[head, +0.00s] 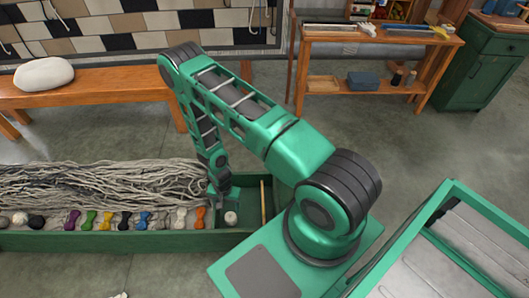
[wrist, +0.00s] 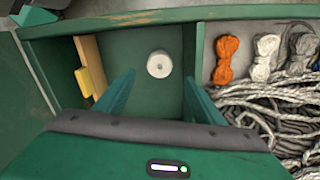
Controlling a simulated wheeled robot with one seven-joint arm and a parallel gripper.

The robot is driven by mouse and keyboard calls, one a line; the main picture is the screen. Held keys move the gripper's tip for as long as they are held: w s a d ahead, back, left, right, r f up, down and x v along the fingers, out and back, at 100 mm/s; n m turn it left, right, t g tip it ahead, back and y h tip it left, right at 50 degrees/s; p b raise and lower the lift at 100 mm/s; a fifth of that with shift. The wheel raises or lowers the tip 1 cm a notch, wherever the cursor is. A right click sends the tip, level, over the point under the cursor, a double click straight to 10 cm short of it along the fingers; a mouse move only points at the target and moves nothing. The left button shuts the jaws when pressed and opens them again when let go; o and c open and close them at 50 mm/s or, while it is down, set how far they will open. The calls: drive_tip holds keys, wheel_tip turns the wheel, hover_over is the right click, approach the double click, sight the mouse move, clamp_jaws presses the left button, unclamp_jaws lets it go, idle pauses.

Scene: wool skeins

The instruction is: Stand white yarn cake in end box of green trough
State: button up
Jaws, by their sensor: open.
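The white yarn cake (head: 231,218) is in the end box of the green trough (head: 120,241). In the wrist view the cake (wrist: 159,64) shows as a round white disc with a small centre hole, end up on the box's green floor (wrist: 125,50). It looks upright and apart from the walls. My gripper (wrist: 160,76) is open and empty, its two green fingers spread on either side of the cake in the picture. In the head view my gripper (head: 219,192) hangs down over the end box's left part. Its height above the cake is hard to tell.
Grey-white loose yarn (head: 95,185) and a row of coloured skeins (head: 125,219) fill the trough to the left. A wooden strip (wrist: 92,65) with a yellow block (wrist: 83,83) stands at the box's other side. A green-framed bin (head: 455,245) is at right.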

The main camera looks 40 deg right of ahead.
drive_tip(key=w+d+r, duration=0.2)
drive_tip(key=d+r, duration=0.1)
drive_tip(key=r, duration=0.4)
drive_tip(key=w+d+r+n+h, duration=0.1)
drive_tip(key=w+d+r, duration=0.1)
drive_tip(key=r, duration=0.4)
drive_tip(key=w+d+r, duration=0.3)
drive_tip(key=r, duration=0.4)
drive_tip(key=s+d+r+n, duration=0.1)
drive_tip(key=s+d+r, duration=0.15)
drive_tip(key=r, duration=0.65)
drive_tip(key=s+d+r, duration=0.1)
drive_tip(key=d+r, duration=0.3)
drive_tip(key=r, duration=0.4)
drive_tip(key=s+d+r, duration=0.2)
drive_tip(key=s+r, duration=0.4)
drive_tip(key=r, duration=0.2)
drive_tip(key=s+d+r, duration=0.3)
drive_tip(key=s+r, duration=0.3)
drive_tip(key=r, duration=0.2)
drive_tip(key=s+a+r, duration=0.1)
drive_tip(key=s+r, duration=0.2)
drive_tip(key=s, duration=0.4)
drive_tip(key=s+a+r+n+y, duration=0.1)
drive_tip(key=s+r, duration=0.3)
drive_tip(key=s, duration=0.3)
drive_tip(key=shift+s+a, duration=0.4)
